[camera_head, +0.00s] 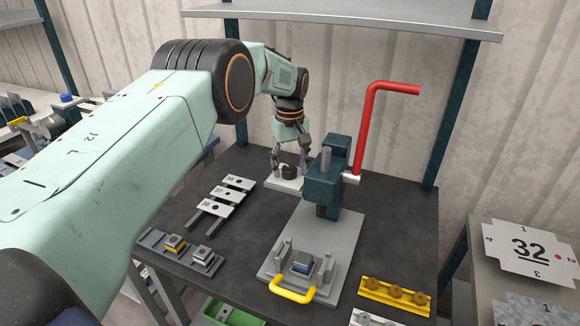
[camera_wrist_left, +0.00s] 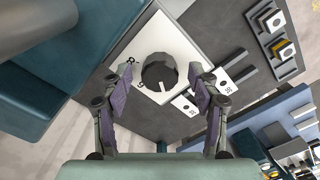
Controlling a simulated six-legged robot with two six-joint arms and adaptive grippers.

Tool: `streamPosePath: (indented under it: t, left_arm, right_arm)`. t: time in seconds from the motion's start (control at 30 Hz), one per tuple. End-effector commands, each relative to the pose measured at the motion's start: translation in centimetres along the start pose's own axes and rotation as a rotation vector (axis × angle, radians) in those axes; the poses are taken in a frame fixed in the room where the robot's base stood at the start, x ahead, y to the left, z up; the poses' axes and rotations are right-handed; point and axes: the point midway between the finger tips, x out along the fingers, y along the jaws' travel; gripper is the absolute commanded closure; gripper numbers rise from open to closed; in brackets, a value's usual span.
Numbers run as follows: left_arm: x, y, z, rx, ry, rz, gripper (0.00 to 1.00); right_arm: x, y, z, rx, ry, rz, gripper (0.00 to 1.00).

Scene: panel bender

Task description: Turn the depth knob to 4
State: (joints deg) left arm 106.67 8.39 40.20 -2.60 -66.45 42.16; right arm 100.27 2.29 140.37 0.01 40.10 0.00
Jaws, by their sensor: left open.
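The depth knob (camera_head: 289,170) is a dark round dial on a white plate (camera_head: 283,184) at the back of the dark table. In the left wrist view the knob (camera_wrist_left: 160,76) shows a pale pointer mark on its face, and its white plate (camera_wrist_left: 150,42) carries printed figures, partly hidden by the fingers. My left gripper (camera_head: 291,150) points down over the knob. In the left wrist view its two fingers (camera_wrist_left: 161,92) are spread on either side of the knob, with gaps between. I cannot tell whether they are level with it. My right gripper does not show.
A dark teal press (camera_head: 323,186) with a red lever (camera_head: 364,130) stands just right of the knob. Numbered plates (camera_head: 229,194) lie to the left. A grey fixture with a yellow handle (camera_head: 292,291) and a yellow rack (camera_head: 395,295) are nearer the front.

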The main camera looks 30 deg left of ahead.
Motion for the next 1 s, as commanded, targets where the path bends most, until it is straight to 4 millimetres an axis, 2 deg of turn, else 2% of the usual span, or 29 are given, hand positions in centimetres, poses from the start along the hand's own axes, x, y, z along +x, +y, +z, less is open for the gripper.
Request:
streamPosePath:
  t: [0.3, 0.5, 0.7, 1.0]
  left_arm:
    - [-6.3, 0.1, -0.1, 0.0, 0.003, 0.003, 0.39]
    - [-9.6, 0.0, 0.0, 0.0, 0.001, 0.001, 0.39]
    - [-11.2, 0.0, 0.1, 0.0, 0.0, 0.0, 0.39]
    - [-11.4, 0.0, 0.1, 0.0, -0.001, -0.001, 0.39]
  right_arm:
    - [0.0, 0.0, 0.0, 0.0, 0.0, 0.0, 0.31]
    - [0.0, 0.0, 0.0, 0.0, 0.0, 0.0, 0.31]
    - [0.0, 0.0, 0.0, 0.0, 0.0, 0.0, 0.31]
    - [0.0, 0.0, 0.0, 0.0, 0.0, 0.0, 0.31]
